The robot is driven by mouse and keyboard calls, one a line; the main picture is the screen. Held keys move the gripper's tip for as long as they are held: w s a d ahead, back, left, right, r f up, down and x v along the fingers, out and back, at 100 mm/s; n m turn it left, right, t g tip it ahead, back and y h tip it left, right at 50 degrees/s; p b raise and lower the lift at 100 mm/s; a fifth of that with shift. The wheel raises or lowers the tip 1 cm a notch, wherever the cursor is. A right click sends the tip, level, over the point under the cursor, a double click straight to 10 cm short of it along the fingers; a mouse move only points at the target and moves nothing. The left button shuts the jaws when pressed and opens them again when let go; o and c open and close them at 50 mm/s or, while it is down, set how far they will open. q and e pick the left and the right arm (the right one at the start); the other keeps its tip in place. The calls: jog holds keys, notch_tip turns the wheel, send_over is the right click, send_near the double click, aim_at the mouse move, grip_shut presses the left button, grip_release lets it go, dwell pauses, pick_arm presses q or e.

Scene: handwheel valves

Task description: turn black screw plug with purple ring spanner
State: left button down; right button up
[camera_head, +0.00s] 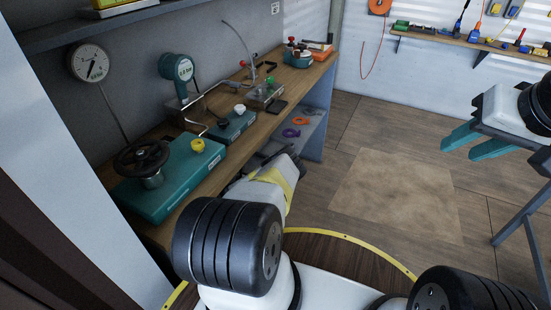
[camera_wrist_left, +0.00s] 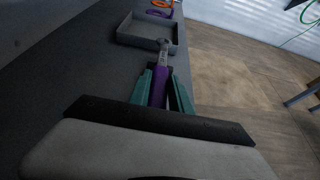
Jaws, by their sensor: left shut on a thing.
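The purple ring spanner (camera_wrist_left: 158,88) has a purple handle and a grey ring head. My left gripper (camera_wrist_left: 160,80) is shut on its handle, with the ring head pointing away over a grey tray. In the head view my left gripper (camera_head: 292,160) is low beside the bench's lower shelf, and the spanner cannot be made out there. A small black piece, possibly the black screw plug (camera_head: 223,123), is on a small teal block (camera_head: 236,127) on the bench top. My right gripper (camera_head: 463,151) is open and empty at the right, over the floor.
The wooden bench (camera_head: 262,120) also carries a black handwheel (camera_head: 141,158) on a teal base, a yellow knob (camera_head: 198,145) and a teal gauge (camera_head: 176,68). Purple (camera_head: 291,132) and orange (camera_head: 301,121) rings lie on the lower shelf.

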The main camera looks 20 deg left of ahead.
pick_arm(q)
notch_tip(320, 180, up, 2)
jog(key=shift+w+r, duration=0.1)
jog(key=shift+r, duration=0.05)
jog(key=shift+d+r, duration=0.2)
jog(key=shift+d, duration=0.5)
jog(key=d+r, duration=0.1)
jog(key=d, duration=1.3)
jog(key=shift+s+d+r, duration=0.2)
jog(key=shift+s+d, duration=0.1)
jog(key=shift+s, duration=0.05)
jog(key=c, duration=1.7)
grip_release()
grip_shut()
